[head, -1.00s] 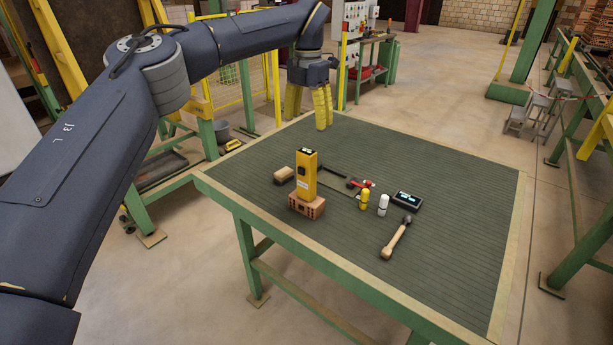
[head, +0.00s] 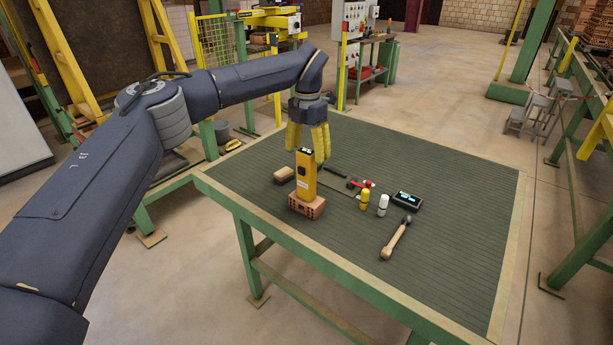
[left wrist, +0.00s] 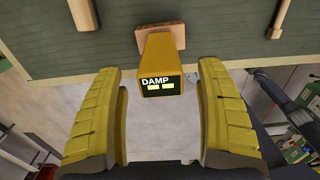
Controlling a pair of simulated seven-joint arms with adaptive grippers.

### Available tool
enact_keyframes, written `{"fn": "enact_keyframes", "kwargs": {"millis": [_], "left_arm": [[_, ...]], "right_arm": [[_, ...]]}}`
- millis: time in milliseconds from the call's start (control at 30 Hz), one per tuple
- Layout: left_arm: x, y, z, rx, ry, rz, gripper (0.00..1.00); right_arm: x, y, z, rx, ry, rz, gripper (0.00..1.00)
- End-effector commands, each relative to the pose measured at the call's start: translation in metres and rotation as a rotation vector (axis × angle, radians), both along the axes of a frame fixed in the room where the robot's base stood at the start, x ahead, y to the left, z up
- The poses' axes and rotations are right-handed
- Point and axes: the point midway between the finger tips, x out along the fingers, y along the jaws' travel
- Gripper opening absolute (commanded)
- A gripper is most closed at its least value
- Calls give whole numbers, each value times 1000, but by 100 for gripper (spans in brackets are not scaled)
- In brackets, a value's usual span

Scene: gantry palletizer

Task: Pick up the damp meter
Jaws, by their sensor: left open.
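The damp meter (head: 306,174) is a tall yellow box standing upright on a reddish-brown brick (head: 307,207) near the table's left front edge. In the left wrist view the meter's top (left wrist: 161,86) faces me and reads DAMP. My left gripper (head: 308,152) has yellow fingers and points down over the top of the meter. In the left wrist view its open fingers (left wrist: 160,125) stand on both sides, with the meter ahead between them and no contact visible. My right gripper is not in view.
On the green table (head: 460,180) lie a brush (head: 284,174), a red-headed hammer (head: 358,183), a yellow bottle (head: 365,199), a white bottle (head: 383,205), a dark display device (head: 407,199) and a wooden-handled tool (head: 397,238). The table's right side is clear.

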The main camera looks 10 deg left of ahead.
Motion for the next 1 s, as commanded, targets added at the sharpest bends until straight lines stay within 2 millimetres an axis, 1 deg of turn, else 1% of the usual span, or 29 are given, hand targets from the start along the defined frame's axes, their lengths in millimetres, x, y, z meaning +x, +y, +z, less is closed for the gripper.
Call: {"fn": "enact_keyframes", "kwargs": {"millis": [33, 167, 433, 1000], "left_arm": [[-1, 0, -9, -1, 4, -1, 73], [-1, 0, -20, -1, 2, 0, 73], [0, 0, -22, -1, 0, 0, 73], [0, 0, -22, -1, 0, 0, 6]], "right_arm": [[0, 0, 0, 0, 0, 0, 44], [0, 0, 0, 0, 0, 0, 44], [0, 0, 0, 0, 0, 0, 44], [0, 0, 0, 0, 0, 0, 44]]}}
